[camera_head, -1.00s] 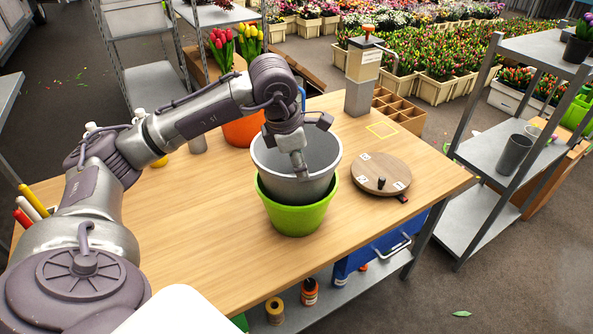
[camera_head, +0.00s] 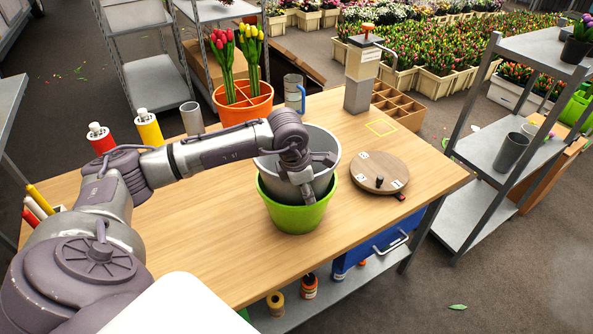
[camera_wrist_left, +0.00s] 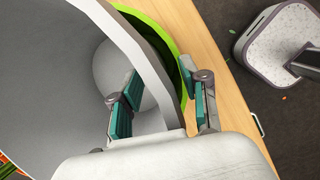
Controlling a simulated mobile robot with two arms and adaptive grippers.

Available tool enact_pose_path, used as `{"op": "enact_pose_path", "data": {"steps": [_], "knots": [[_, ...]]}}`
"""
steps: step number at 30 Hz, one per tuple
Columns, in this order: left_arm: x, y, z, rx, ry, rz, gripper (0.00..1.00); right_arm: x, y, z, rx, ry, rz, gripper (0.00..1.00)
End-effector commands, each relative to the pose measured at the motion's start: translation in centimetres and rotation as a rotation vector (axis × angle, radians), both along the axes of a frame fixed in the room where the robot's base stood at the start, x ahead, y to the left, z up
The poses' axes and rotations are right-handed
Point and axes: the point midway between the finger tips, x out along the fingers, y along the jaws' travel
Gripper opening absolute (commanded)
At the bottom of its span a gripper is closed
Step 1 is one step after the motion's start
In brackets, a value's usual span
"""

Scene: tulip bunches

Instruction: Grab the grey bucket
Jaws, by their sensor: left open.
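The grey bucket (camera_head: 325,143) stands nested inside a green bucket (camera_head: 288,216) on the wooden table. My left gripper (camera_head: 308,196) reaches over the grey bucket from the left and points down at its near side. In the left wrist view, the grey bucket (camera_wrist_left: 40,85) fills the left side and the green rim (camera_wrist_left: 158,27) curves behind it. The left gripper's teal-padded fingers (camera_wrist_left: 163,104) are apart, one inside the grey bucket and one outside its wall, with the wall between them. Contact with the wall cannot be told. My right gripper is out of view.
A round wooden turntable (camera_head: 380,172) is just right of the buckets. Behind are an orange pot (camera_head: 243,108) of tulips, a metal mug (camera_head: 293,92) and a grey dispenser (camera_head: 360,80). Red and yellow bottles stand at back left. The table's front left is clear.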

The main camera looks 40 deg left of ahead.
Motion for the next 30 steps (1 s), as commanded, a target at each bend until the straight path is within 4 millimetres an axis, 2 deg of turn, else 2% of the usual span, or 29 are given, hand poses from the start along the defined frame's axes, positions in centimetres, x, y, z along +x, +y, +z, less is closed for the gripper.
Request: {"op": "enact_pose_path", "data": {"steps": [1, 9, 23, 26, 30], "knots": [[0.0, 0.0, 0.0, 0.0, 0.0, 0.0, 0.44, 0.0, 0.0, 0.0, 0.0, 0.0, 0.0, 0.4], [0.0, 0.0, 0.1, 0.0, 0.0, 0.0, 0.0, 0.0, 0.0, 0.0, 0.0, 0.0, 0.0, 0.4], [0.1, 0.0, 0.5, -0.001, -0.002, 0.0, 0.0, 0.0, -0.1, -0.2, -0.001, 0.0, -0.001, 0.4], [0.1, 0.0, 1.7, 0.0, -0.005, 0.0, 0.0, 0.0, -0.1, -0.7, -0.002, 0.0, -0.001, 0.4], [0.2, 0.0, 4.5, 0.0, -0.008, -0.001, 0.0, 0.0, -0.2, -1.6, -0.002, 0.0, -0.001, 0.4]]}}
